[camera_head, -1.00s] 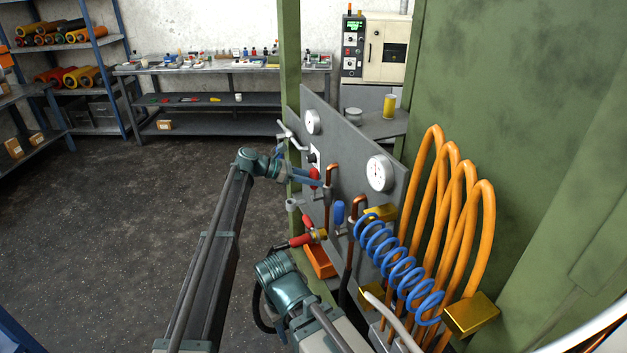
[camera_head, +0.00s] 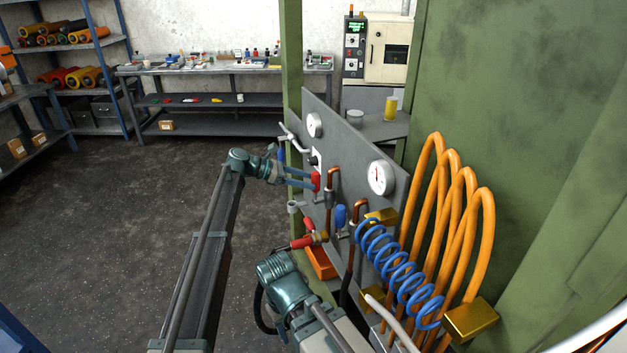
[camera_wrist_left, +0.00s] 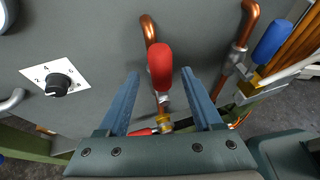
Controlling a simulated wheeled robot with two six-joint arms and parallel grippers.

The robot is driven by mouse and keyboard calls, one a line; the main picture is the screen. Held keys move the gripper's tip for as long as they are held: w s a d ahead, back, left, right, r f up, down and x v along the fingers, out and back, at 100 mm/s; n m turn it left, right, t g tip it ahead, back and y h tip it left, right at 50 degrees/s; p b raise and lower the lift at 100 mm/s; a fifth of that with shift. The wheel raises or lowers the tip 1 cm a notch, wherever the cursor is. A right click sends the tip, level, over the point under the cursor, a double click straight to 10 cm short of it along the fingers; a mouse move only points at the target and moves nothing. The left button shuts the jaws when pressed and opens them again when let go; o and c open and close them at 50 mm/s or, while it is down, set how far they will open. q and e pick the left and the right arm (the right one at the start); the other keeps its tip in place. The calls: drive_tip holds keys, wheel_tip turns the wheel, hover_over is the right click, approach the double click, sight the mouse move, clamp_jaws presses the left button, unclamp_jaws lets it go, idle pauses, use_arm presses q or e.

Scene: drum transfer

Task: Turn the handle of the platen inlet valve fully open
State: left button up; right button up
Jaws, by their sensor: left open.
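A red-handled valve (camera_head: 316,181) is on a copper pipe at the grey panel, its handle upright. In the left wrist view the red handle (camera_wrist_left: 160,66) stands between my two blue finger tips, with a gap on each side. My left gripper (camera_head: 309,179) is open at this handle; it also shows in the wrist view (camera_wrist_left: 160,78). A blue-handled valve (camera_head: 340,214) sits on the pipe to the right. A brass valve (camera_head: 320,237) with a red lever lies lower. I cannot tell from any label which is the platen inlet valve. My right gripper is not in view.
The grey panel (camera_head: 347,150) carries gauges (camera_head: 381,177) and a dial (camera_wrist_left: 58,84). A blue coiled hose (camera_head: 400,275) and orange hoses (camera_head: 450,200) stand to the right. An orange bin (camera_head: 320,262) is below. The floor at left is clear.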

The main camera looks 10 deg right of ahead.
use_arm(q)
drive_tip(key=s+p+v, duration=0.1)
drive_tip(key=p+v, duration=0.2)
drive_tip(key=v, duration=0.7)
drive_tip(key=shift+w+a+r, duration=0.2)
drive_tip(key=shift+w, duration=0.3)
